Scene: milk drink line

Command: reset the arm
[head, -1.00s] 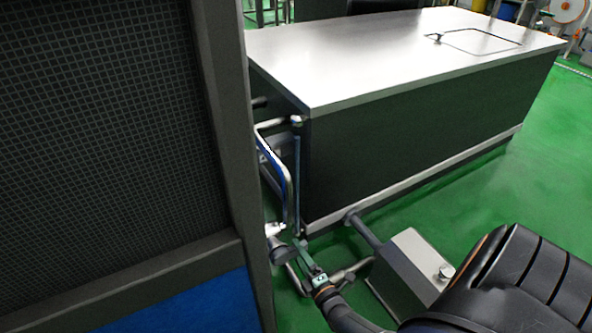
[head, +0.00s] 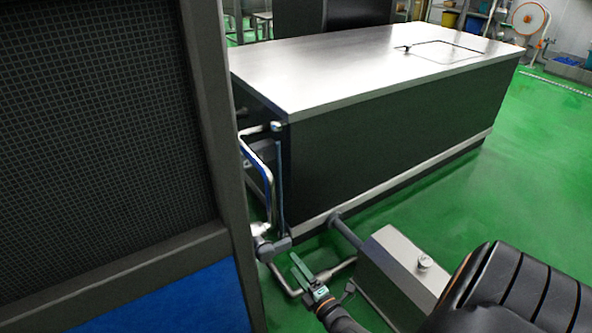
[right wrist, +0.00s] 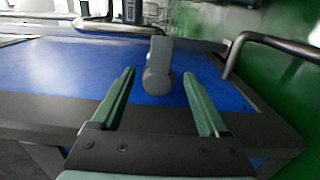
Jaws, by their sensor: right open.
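My right gripper (head: 297,262) shows at the bottom middle of the head view, with its green fingers pointing up and left towards the pipework. In the right wrist view the two green fingers (right wrist: 160,74) are apart and the gripper is open. A dark grey valve handle (right wrist: 159,68) shows between and beyond the fingertips, and nothing is gripped. In the head view the valve handle (head: 272,247) is just up and left of the fingertips, on the pipework. My left gripper is not in view.
A large dark machine with a steel top (head: 375,65) stands beyond my arm. A tall mesh-panelled frame (head: 222,150) fills the left side. A metal box (head: 400,262) and pipes (head: 268,180) lie close to my arm. Green floor (head: 530,150) is open at right.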

